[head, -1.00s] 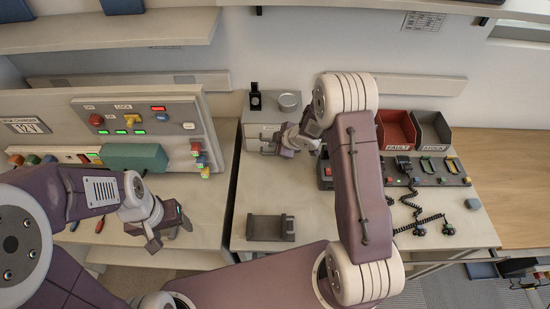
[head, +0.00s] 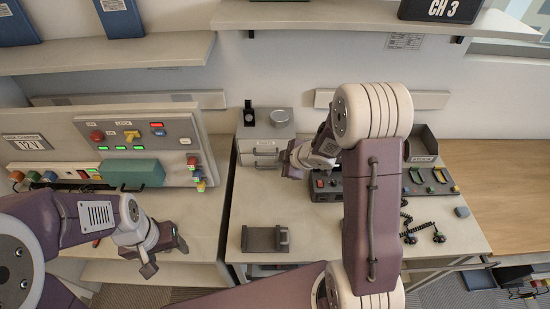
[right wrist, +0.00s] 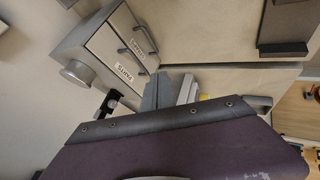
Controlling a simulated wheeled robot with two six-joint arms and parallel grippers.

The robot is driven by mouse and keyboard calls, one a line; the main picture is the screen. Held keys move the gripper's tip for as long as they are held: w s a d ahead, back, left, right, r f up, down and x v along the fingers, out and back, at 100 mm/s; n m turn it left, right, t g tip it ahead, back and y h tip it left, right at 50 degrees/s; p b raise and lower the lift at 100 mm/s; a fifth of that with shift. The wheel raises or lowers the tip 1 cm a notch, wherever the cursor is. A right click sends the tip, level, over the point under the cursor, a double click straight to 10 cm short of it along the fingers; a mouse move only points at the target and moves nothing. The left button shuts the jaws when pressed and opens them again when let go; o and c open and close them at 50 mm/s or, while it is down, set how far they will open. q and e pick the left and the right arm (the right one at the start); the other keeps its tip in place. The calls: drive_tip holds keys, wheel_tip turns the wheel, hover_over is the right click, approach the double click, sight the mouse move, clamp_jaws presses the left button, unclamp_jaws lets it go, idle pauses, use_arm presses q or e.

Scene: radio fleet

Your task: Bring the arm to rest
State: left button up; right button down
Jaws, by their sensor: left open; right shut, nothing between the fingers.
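My left gripper (head: 166,256) is open and empty, in front of the charger panel in the head view. My right gripper (head: 288,161) is shut with nothing in it, just right of the small grey drawer cabinet (head: 260,157). My right arm's large purple link stands upright in the picture and covers part of the bench behind it. In the right wrist view, the cabinet (right wrist: 113,50) with its labelled drawers shows at the upper left, beside the right gripper's fingers (right wrist: 168,88).
The charger panel (head: 160,172) stands at the left. A grey cradle (head: 265,239) lies on the middle bench (head: 310,235). A dark control strip with coiled cords, a grey bin (head: 422,147) and a wooden bench (head: 490,185) are at the right. The middle bench's front is mostly clear.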

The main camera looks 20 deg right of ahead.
wheel_tip(320, 180, up, 7)
drive_tip(key=a+t, duration=0.1)
drive_tip(key=a, duration=0.2)
drive_tip(key=s+d+f+m+g+h, duration=0.1)
drive_tip(key=s+f+m+g, duration=0.1)
drive_tip(key=s+m, duration=0.5)
drive_tip(key=s+d+f+m+g+h, duration=0.1)
drive_tip(key=s+m+g, duration=0.4)
drive_tip(key=s, duration=0.8)
wheel_tip(320, 180, down, 2)
drive_tip(key=shift+s+d+f+m+h, duration=0.1)
drive_tip(key=shift+s+d+m+h, duration=0.35)
drive_tip(key=shift+m, duration=0.45)
drive_tip(key=shift+a, duration=0.1)
